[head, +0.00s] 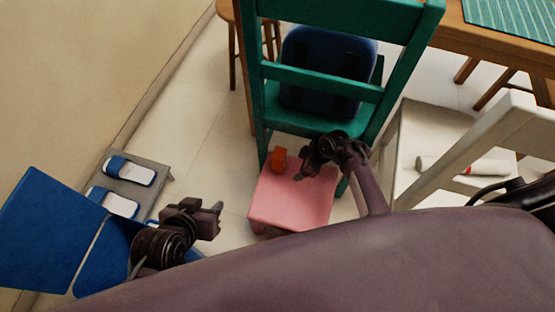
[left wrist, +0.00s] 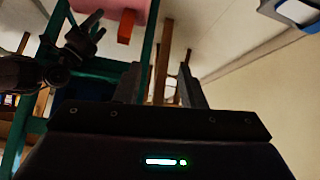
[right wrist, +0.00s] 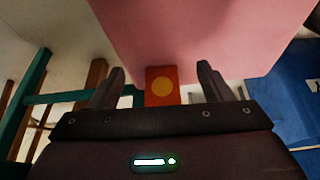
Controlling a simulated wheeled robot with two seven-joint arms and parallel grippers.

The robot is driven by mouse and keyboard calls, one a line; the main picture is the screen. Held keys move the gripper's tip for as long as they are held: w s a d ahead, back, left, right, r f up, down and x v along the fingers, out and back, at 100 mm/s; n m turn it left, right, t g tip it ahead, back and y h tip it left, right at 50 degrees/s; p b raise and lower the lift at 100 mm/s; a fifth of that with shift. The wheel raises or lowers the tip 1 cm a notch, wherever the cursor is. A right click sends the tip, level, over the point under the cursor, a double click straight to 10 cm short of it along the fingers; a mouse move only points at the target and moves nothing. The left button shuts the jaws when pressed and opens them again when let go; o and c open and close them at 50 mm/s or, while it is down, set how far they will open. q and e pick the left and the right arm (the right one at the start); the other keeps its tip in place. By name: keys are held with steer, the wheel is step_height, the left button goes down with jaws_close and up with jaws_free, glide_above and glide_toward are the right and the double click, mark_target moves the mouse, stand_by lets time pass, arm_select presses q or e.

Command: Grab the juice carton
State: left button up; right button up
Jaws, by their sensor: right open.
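The juice carton is a small orange-red box (head: 279,159) standing near the far edge of a pink stool (head: 290,208). In the right wrist view the carton (right wrist: 161,86) has a yellow disc on its face and appears between the open fingers, ahead of them. My right gripper (head: 304,171) is open and empty, over the stool just right of the carton, apart from it. My left gripper (head: 215,212) is open and empty, left of the stool; its spread fingers (left wrist: 158,72) show in the left wrist view, with the carton (left wrist: 127,27) farther off.
A green chair (head: 316,122) holding a blue backpack (head: 328,68) stands right behind the stool. A white chair (head: 420,135) with a tube on its seat is at the right. A grey rack with slippers (head: 130,170) and a blue panel (head: 45,230) are at the left. Floor between rack and stool is clear.

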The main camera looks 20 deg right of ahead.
mark_target(277, 158)
arm_select(q)
steer(key=w+d+r+t+h+b, duration=0.1)
steer(key=w+d+r+t+h, duration=0.1)
steer(key=w+r+t, duration=0.45)
arm_select(e)
steer(key=w+a, duration=0.2)
steer(key=a, duration=0.1)
steer(key=shift+w+a, duration=0.1)
steer(key=shift+w, duration=0.2)
steer(key=w+a+b, duration=0.1)
steer(key=w+a, duration=0.1)
steer(key=a, duration=0.1)
steer(key=shift+w+a+f+b, duration=0.1)
steer(key=shift+w+a+b, duration=0.2)
steer(key=shift+b, duration=0.1)
steer(key=shift+w+a+f+b, duration=0.2)
steer(key=shift+f+b, duration=0.25)
steer(key=shift+f, duration=0.05)
arm_select(q)
step_height(277, 158, up, 20)
steer(key=w+a+t+h, duration=0.1)
steer(key=w+t+h, duration=0.1)
steer(key=t, duration=0.6)
steer(key=shift+a+r+h, duration=0.15)
steer(key=shift+r+h, duration=0.05)
steer(key=shift+h, duration=0.5)
arm_select(e)
steer(key=shift+c, duration=0.4)
steer(key=c, duration=1)
